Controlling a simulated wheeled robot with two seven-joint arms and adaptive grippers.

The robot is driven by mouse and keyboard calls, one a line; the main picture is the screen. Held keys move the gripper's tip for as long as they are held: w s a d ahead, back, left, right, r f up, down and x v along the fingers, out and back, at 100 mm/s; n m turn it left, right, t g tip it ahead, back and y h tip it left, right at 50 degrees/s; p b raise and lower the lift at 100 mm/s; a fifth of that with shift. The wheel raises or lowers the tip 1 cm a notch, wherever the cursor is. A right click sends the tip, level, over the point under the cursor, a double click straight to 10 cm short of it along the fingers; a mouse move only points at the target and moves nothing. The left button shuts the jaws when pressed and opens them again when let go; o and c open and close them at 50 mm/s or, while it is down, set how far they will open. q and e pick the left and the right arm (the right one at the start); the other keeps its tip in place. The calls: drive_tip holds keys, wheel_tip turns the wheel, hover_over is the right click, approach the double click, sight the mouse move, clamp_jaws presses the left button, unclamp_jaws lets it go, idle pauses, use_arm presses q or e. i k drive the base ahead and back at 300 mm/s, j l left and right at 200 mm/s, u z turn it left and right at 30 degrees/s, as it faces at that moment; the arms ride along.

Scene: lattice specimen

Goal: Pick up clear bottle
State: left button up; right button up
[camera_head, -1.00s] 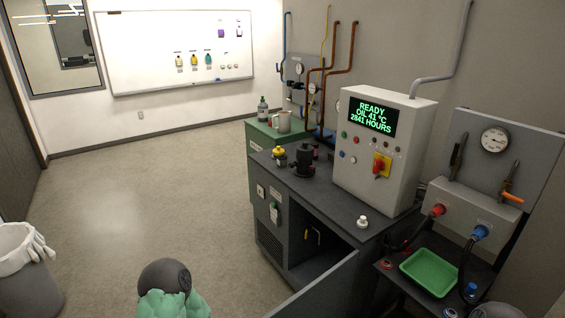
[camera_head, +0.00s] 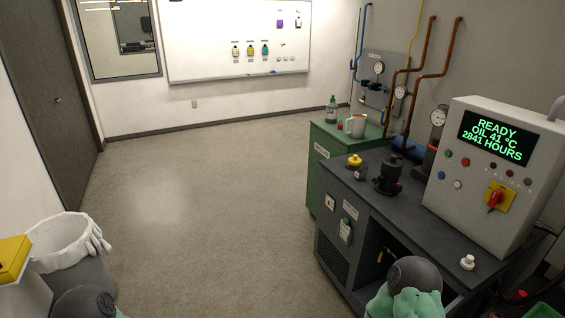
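A small greyish, clear-looking bottle (camera_head: 332,110) with a green top stands upright on the green cabinet (camera_head: 331,143) at the back right. It is small in the view, so I cannot be sure it is see-through. A pale mug (camera_head: 356,126) and a small red item (camera_head: 340,126) stand beside it. Neither of my grippers is in view. Only rounded dark and green parts of my arms show at the bottom edge, far from the bottle.
The dark workbench (camera_head: 400,205) on the right holds a yellow-topped item (camera_head: 355,161), a black device (camera_head: 389,176) and the control box (camera_head: 488,175). A bin (camera_head: 85,270) with a white liner stands at lower left. The floor between is clear.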

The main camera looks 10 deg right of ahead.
sight(360, 174)
drive_tip(key=i+j+u, duration=0.25)
drive_tip(key=i, duration=0.15)
drive_tip(key=i+j+u, duration=0.25)
drive_tip(key=i+l+z, duration=0.35)
drive_tip(key=i, duration=0.25)
drive_tip(key=i+z, duration=0.4)
drive_tip(key=i, duration=0.2)
